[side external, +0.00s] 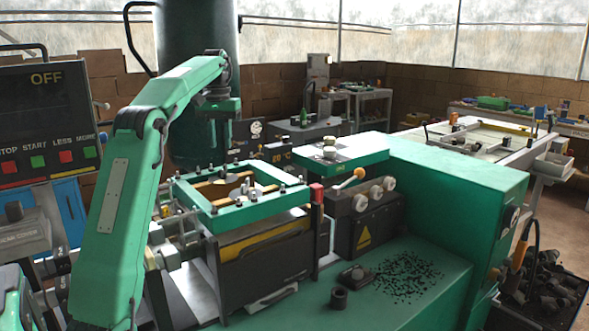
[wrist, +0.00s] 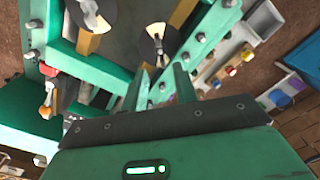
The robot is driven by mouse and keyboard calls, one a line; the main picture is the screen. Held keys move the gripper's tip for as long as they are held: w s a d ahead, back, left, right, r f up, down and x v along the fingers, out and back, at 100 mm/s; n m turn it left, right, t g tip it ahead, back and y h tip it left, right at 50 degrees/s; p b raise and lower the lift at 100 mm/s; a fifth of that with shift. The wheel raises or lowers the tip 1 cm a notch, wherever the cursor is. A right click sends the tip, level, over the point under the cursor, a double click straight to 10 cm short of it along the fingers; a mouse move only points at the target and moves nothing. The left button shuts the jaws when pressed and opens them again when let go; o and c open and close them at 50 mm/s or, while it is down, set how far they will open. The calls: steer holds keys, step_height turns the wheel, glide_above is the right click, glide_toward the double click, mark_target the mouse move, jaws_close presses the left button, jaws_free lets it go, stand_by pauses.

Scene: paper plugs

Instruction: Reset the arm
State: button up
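My green arm reaches up from the lower left and bends over at the top in the side external view. My gripper (side external: 219,112) hangs at its end, in front of the dark green tank and above the open green frame (side external: 262,211) of the machine. In the wrist view, the two green fingers of my gripper (wrist: 158,84) stand apart with nothing seen held between them. Beyond them, further down, are two dark discs with pale wedges (wrist: 155,45) inside the green frame.
The machine's green housing (side external: 450,190) and a lever with an orange knob (side external: 359,173) stand right of the frame. Dark crumbs (side external: 405,281) and a small black ring (side external: 339,297) lie on the green bench. A control panel reading OFF (side external: 45,110) is at the left.

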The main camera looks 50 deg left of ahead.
steer(key=s+d+m+t+y, duration=0.1)
steer(key=s+d+m, duration=0.1)
steer(key=d, duration=0.8)
steer(key=s+d+m+t, duration=0.1)
steer(key=d+m+t, duration=0.1)
steer(key=d, duration=0.9)
steer(key=s+d+f+m+t+h, duration=0.1)
steer(key=s+d+f+m, duration=0.4)
steer(key=s+d+f, duration=0.7)
steer(key=shift+s+d+t, duration=0.55)
steer(key=shift+d+t, duration=0.25)
steer(key=shift+d, duration=0.15)
